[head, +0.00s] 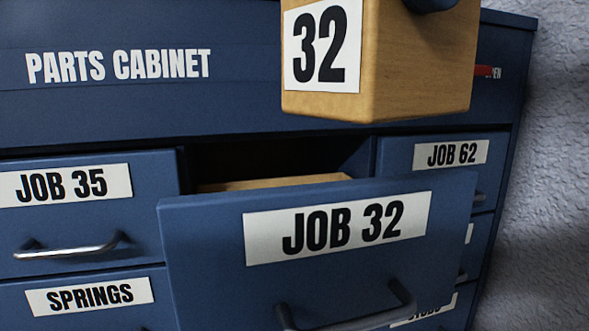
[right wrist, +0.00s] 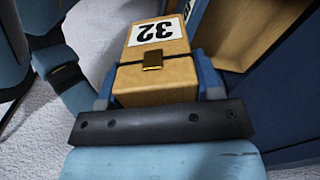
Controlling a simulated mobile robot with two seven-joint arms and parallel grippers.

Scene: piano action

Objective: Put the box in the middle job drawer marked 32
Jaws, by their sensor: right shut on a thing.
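The wooden box (head: 415,60) carries a white label reading 32. It is held in the air above the open drawer, in front of the cabinet's upper panel. In the right wrist view the box (right wrist: 155,98) shows a brass clasp. My right gripper (right wrist: 157,80) is shut on the box, a finger on each side; only a dark bit of it shows at the top of the head view. The drawer marked JOB 32 (head: 200,255) is pulled out, with its pale wooden inside partly visible behind the front. My left gripper is not in view.
The blue parts cabinet (head: 130,110) has shut drawers around the open one: JOB 35 (head: 150,215), JOB 62 (head: 400,150) and SPRINGS (head: 90,297). A red piece (head: 483,71) sits on the upper panel at right. A rough grey wall (head: 550,200) is beside the cabinet.

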